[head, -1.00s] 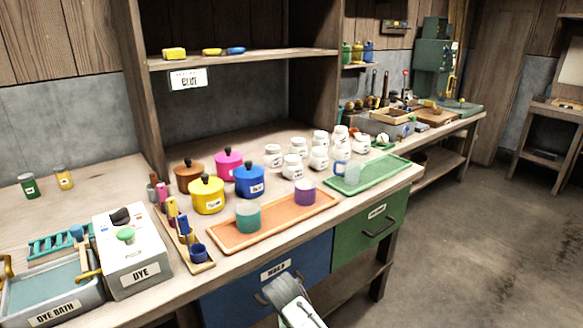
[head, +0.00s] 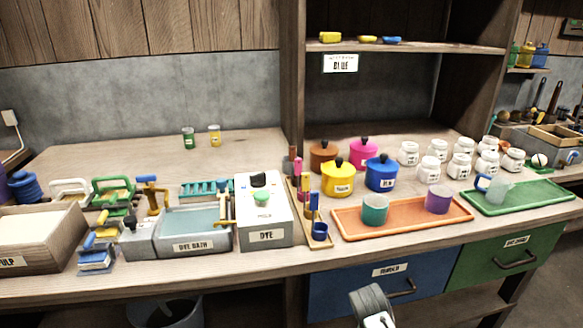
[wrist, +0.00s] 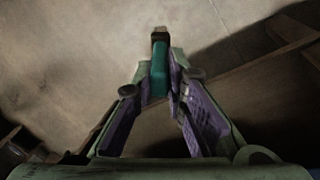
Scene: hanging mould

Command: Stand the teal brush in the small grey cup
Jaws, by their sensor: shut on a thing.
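My gripper (wrist: 160,88) is shut on the teal brush (wrist: 159,80) in the wrist view. The brush's teal part lies between the fingertips, and a brownish end shows just beyond them. The rest of the brush is hidden. Below the gripper in that view are a pale floor-like surface and a dark wooden edge. In the head view only part of my arm shows at the bottom, in front of the blue drawer; the fingertips do not show there. I cannot pick out a small grey cup in either view.
The bench holds a dye bath (head: 194,226), a white DYE box (head: 263,212), colored pots, white jars, an orange tray (head: 403,224) with a teal cup (head: 375,210) and a purple cup (head: 439,199), and a green tray (head: 520,201). A pulp box (head: 50,262) stands at left. The back left is mostly clear.

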